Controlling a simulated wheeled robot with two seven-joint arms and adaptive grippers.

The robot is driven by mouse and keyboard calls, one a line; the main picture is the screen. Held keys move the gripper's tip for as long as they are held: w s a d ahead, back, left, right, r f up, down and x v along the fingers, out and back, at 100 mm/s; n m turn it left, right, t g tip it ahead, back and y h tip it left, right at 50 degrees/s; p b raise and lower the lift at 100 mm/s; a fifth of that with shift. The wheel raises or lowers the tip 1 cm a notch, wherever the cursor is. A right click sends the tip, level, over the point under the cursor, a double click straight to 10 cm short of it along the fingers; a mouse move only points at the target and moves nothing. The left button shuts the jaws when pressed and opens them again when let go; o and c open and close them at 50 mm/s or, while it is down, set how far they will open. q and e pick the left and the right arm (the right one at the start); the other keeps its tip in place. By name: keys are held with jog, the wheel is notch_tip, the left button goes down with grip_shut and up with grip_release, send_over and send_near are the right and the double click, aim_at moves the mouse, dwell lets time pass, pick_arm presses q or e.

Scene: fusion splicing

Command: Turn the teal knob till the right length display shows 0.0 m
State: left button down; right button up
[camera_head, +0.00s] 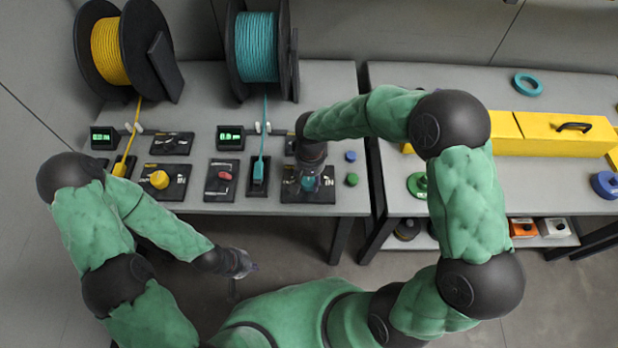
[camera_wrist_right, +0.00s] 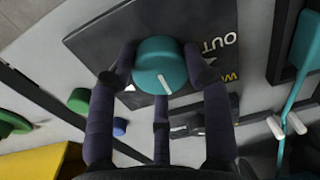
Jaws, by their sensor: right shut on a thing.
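The teal knob (camera_wrist_right: 160,66) sits on a dark plate (camera_wrist_right: 120,25) with OUT lettering and has a white pointer line on its face. My right gripper (camera_wrist_right: 162,75) is shut on it, with fingers around its rim. In the head view the knob (camera_head: 309,184) shows partly below my right gripper (camera_head: 311,172). The right length display (camera_head: 230,137) is lit green and seems to read 0.0 m, though the digits are small. My left gripper (camera_head: 240,268) hangs empty in front of the table, and its finger opening is unclear.
A teal cable spool (camera_head: 257,48) and a yellow cable spool (camera_head: 110,50) stand at the back. A yellow knob (camera_head: 159,180), a red switch (camera_head: 224,175) and a left display (camera_head: 104,138) are on the left. Blue and green buttons (camera_head: 351,179) lie close right of the teal knob.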

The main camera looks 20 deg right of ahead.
aim_at(310, 180)
jog(key=shift+s+f, duration=0.1)
dwell(0.3)
jog(key=o, duration=1.2)
jog(key=shift+c, duration=0.2)
jog(key=shift+r, duration=0.2)
jog(key=shift+r, duration=0.35)
notch_tip(310, 180, up, 11)
jog(key=shift+d, duration=0.15)
